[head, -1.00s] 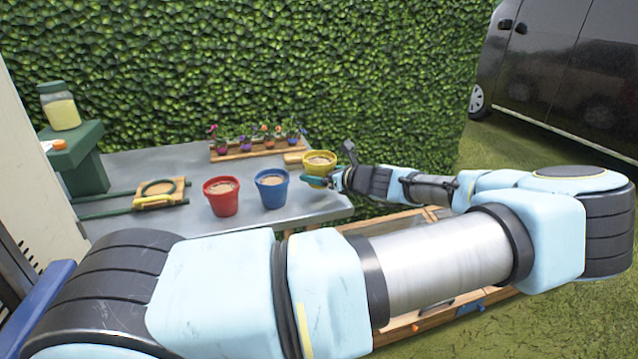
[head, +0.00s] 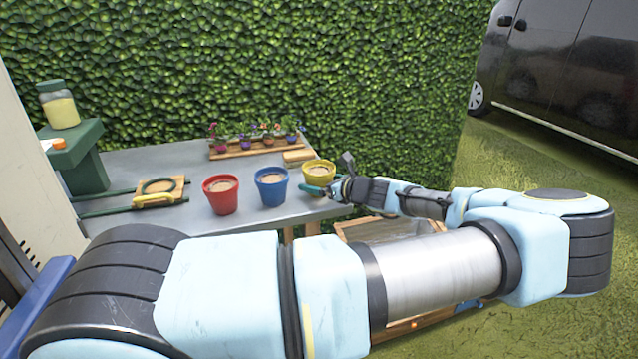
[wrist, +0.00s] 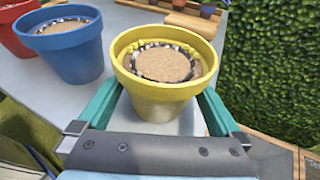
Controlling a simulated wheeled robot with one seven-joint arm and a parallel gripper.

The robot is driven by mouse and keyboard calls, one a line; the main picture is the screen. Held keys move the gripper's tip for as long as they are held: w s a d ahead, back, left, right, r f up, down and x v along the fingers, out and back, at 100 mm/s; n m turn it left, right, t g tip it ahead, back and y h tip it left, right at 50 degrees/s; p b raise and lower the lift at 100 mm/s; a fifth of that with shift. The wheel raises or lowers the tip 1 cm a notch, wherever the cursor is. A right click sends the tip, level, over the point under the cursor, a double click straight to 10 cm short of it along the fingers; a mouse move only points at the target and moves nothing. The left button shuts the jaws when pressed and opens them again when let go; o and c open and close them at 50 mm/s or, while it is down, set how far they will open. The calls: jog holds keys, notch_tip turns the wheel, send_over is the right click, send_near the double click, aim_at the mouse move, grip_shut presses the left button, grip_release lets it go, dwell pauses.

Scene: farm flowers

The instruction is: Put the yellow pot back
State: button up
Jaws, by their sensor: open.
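The yellow pot (head: 318,172) stands upright on the grey table, to the right of the blue pot. It holds brown soil and shows large in the wrist view (wrist: 166,98). My gripper (head: 312,189) is at the near side of the yellow pot. In the wrist view its two green fingers (wrist: 158,105) are open, one on each side of the pot's lower body. The pot's rim hides the fingertips, so I cannot tell if they touch it.
A blue pot (head: 271,188) and a red pot (head: 221,195) stand left of the yellow pot. A wooden tray of small flowers (head: 253,149) lies behind. A wooden block (head: 298,157) sits just behind the yellow pot. The hedge (head: 250,60) rises beyond the table (head: 165,228).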

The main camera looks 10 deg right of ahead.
jog(key=shift+s+d+r, duration=0.1)
jog(key=shift+s+d, duration=0.1)
jog(key=shift+s, duration=0.1)
jog(key=b+v, duration=0.2)
jog(key=v, duration=0.9)
jog(key=shift+b, duration=0.35)
jog(key=shift+s+r, duration=0.1)
jog(key=shift+s, duration=0.05)
